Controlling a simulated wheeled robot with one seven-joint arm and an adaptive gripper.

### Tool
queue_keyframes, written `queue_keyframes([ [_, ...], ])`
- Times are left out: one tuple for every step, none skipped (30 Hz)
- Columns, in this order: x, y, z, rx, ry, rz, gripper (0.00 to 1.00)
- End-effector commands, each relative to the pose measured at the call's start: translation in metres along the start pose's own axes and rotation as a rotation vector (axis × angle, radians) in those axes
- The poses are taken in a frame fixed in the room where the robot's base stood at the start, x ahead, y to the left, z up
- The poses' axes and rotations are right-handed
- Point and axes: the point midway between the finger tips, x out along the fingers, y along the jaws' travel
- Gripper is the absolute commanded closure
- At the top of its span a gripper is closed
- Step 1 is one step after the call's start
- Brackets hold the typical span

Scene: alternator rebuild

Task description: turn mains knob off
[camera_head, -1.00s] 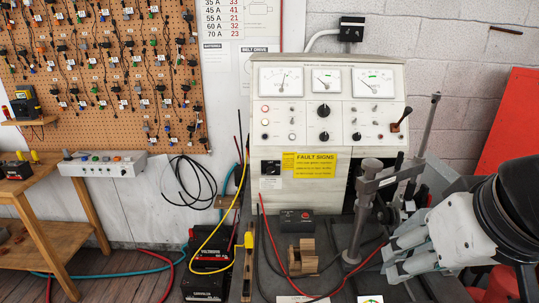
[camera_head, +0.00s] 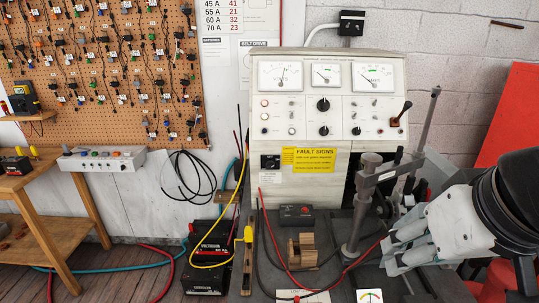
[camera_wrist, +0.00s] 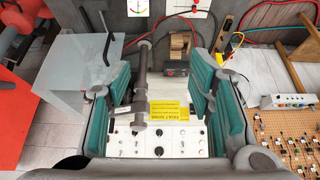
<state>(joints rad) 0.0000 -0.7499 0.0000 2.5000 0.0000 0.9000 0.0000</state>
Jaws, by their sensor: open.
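The grey test bench panel (camera_head: 330,105) stands against the wall. It carries black knobs, including an upper middle knob (camera_head: 323,105) and a lower right knob (camera_head: 357,131). A black switch plate (camera_head: 270,163) sits at its lower left, beside the yellow fault signs label (camera_head: 315,160). I cannot read which control is marked mains. My gripper (camera_head: 393,251) is at the right, in front of the bench and apart from the panel. In the wrist view my gripper (camera_wrist: 157,88) is open and empty, with teal pads either side of the upside-down panel (camera_wrist: 140,143).
A steel clamp post (camera_head: 355,220) stands between my gripper and the panel's lower right. A lever (camera_head: 400,114) juts from the panel's right side. A black box with a red button (camera_head: 297,215), a wooden block (camera_head: 302,250) and loose cables lie on the bench top.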

Motion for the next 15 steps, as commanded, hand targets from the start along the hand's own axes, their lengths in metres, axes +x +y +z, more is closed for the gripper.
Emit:
queue_keyframes([
  [0.0, 0.0, 0.0, 0.0, 0.0, 0.0, 0.53],
  [0.0, 0.0, -0.001, 0.0, 0.0, -0.002, 0.53],
  [0.001, -0.001, -0.003, 0.001, 0.001, -0.006, 0.53],
  [0.002, -0.002, -0.005, 0.001, 0.002, -0.011, 0.53],
  [0.004, -0.003, -0.009, 0.003, 0.004, -0.018, 0.53],
  [0.007, -0.005, -0.015, 0.007, 0.007, -0.031, 0.53],
  [0.011, -0.007, -0.022, 0.011, 0.01, -0.042, 0.53],
  [0.015, -0.009, -0.029, 0.014, 0.013, -0.054, 0.53],
  [0.021, -0.012, -0.04, 0.022, 0.019, -0.071, 0.53],
  [0.027, -0.015, -0.049, 0.028, 0.025, -0.085, 0.53],
  [0.033, -0.018, -0.058, 0.036, 0.031, -0.097, 0.53],
  [0.042, -0.021, -0.07, 0.047, 0.04, -0.112, 0.53],
  [0.049, -0.025, -0.08, 0.056, 0.047, -0.122, 0.53],
  [0.056, -0.027, -0.088, 0.065, 0.053, -0.13, 0.53],
  [0.066, -0.03, -0.099, 0.076, 0.061, -0.138, 0.53],
])
